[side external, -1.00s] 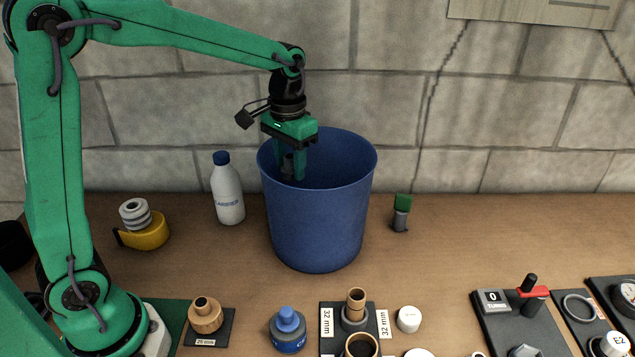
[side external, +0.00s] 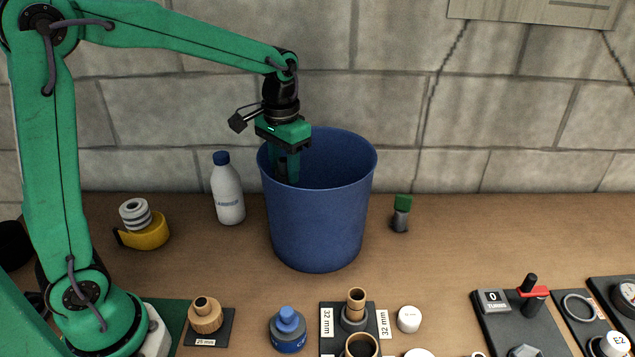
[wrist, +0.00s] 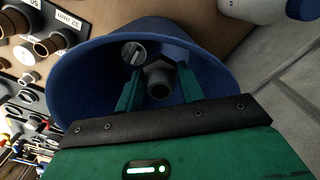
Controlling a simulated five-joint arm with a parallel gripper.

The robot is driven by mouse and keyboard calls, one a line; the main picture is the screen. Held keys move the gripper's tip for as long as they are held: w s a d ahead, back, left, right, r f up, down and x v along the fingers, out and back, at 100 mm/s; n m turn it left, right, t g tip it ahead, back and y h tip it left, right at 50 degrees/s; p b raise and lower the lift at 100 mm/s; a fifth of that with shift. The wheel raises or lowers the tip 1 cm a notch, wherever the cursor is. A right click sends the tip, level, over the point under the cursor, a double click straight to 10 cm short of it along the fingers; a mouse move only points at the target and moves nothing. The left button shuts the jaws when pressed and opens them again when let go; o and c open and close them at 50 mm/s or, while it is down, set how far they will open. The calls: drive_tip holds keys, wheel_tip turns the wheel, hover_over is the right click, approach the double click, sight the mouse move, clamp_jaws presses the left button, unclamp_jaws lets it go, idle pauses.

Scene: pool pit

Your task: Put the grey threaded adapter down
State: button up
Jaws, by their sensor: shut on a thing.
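My gripper (side external: 287,172) reaches down inside the blue bin (side external: 318,230), near its left rim. In the wrist view its two green fingers (wrist: 159,88) are shut on the grey threaded adapter (wrist: 160,78). The adapter's round open end and wider collar show between the fingers, over the bin's inside. In the side view, the fingers and bin rim mostly hide the adapter. The blue bin also shows in the wrist view (wrist: 78,85), around the fingers. A round grey-white piece (wrist: 133,53) lies deeper in the bin.
A white bottle (side external: 229,195) stands left of the bin; a yellow tape holder (side external: 147,235) is farther left. A small green-topped piece (side external: 402,213) stands right. Fittings on labelled plates (side external: 355,315) line the front. The stone wall (side external: 500,130) is close behind.

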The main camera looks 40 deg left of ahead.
drive_tip(key=shift+r, duration=0.15)
wheel_tip(320, 180, up, 11)
hover_over(380, 296)
wheel_tip(380, 296, down, 20)
drive_tip(key=r, duration=0.1)
drive_tip(key=shift+f, duration=5.55)
drive_tip(key=shift+f, duration=0.15)
drive_tip(key=o, duration=1)
